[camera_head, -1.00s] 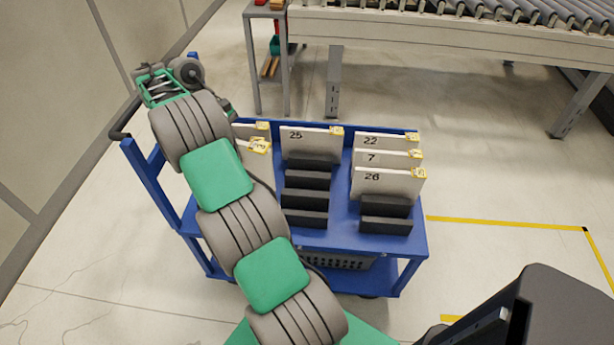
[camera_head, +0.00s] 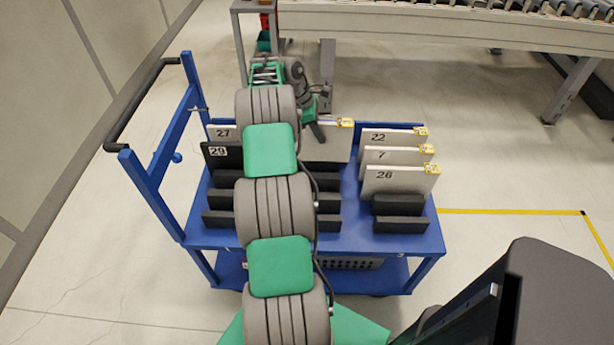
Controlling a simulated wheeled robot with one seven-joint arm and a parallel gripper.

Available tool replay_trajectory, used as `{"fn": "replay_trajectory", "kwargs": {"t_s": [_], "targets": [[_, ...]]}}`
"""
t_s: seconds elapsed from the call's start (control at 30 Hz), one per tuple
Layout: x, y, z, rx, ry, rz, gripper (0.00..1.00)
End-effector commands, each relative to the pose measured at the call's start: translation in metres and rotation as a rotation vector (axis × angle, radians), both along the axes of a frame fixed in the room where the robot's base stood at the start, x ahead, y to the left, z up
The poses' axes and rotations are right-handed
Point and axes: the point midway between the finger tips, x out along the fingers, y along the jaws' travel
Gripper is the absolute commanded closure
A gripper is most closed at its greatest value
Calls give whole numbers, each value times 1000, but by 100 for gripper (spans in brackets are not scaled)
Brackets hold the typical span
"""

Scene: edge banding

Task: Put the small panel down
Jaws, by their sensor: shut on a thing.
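My gripper (camera_head: 318,122) is beyond my arm, over the back of the middle row of the blue cart. It is shut on a pale panel, the small panel (camera_head: 338,123), of which an edge and a yellow-edged tag show to the right of the fingers. My arm hides most of the panel, so its number and any contact with the rack cannot be told. White panel surface also shows just below the tag; I cannot tell whether it is the held panel or panel 25 behind it.
The blue cart (camera_head: 415,243) has black slotted holders (camera_head: 400,224). White panels 22, 7 and 26 (camera_head: 398,180) stand at right; white panel 27 (camera_head: 222,133) and black panel 29 (camera_head: 222,156) stand at left. A push handle (camera_head: 130,125) rises at left. A roller conveyor (camera_head: 430,22) is behind.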

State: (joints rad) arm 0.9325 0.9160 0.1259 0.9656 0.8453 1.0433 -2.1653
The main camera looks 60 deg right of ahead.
Motion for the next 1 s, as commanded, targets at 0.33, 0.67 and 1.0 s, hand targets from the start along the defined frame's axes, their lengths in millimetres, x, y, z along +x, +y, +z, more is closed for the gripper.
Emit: {"fn": "replay_trajectory", "kwargs": {"t_s": [0.33, 0.67, 1.0], "targets": [[-7, -4, -56, 0, 0, -6, 100], [-4, -4, -98, -5, -2, -4, 100], [-4, -2, -102, -1, 0, -3, 80]]}}
